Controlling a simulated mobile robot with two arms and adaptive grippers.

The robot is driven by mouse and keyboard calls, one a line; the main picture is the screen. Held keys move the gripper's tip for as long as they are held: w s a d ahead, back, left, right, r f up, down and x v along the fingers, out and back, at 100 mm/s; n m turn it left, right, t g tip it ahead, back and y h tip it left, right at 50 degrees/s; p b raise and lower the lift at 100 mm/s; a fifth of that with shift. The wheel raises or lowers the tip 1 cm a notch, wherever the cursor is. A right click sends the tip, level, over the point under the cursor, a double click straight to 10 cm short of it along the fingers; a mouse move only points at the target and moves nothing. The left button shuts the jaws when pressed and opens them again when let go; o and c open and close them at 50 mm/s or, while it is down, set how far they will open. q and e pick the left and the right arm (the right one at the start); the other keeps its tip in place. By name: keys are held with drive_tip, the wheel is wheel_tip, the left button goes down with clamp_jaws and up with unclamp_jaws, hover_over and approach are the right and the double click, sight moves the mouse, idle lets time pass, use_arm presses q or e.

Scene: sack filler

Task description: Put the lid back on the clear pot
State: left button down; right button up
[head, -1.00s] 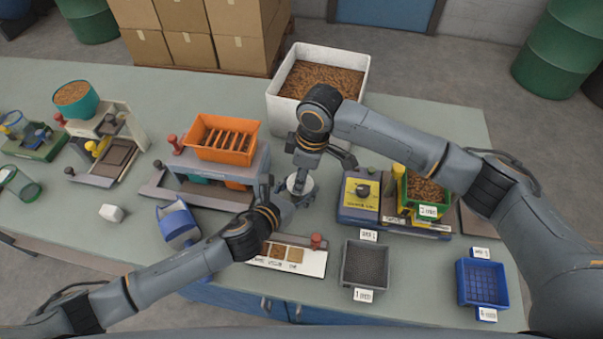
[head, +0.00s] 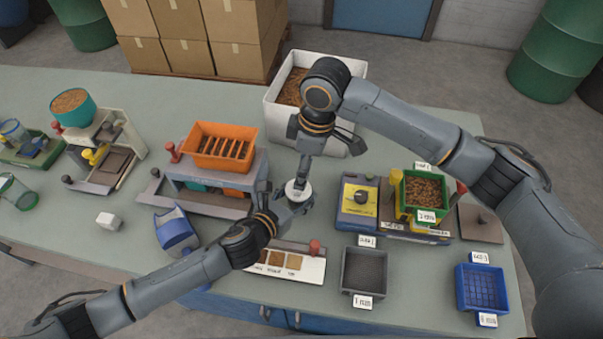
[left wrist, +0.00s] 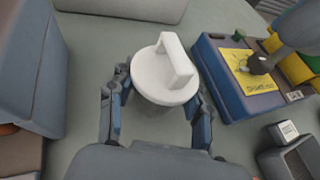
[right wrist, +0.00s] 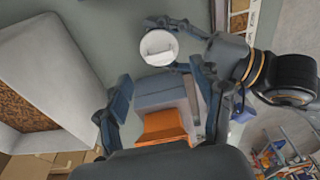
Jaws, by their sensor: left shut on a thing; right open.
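The lid also shows in the right wrist view (right wrist: 158,47). My right gripper (right wrist: 160,74) is open and empty, above and apart from the lid.
A blue machine with a yellow panel (head: 357,200) is to the right, an orange tray (head: 221,145) on a stand to the left. A grey tray (head: 364,272) and blue tray (head: 482,288) stand at the front right.

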idle(0.3)
use_arm(q)
drive_tip(key=c, duration=0.5)
unclamp_jaws()
drive_tip(key=v, duration=1.2)
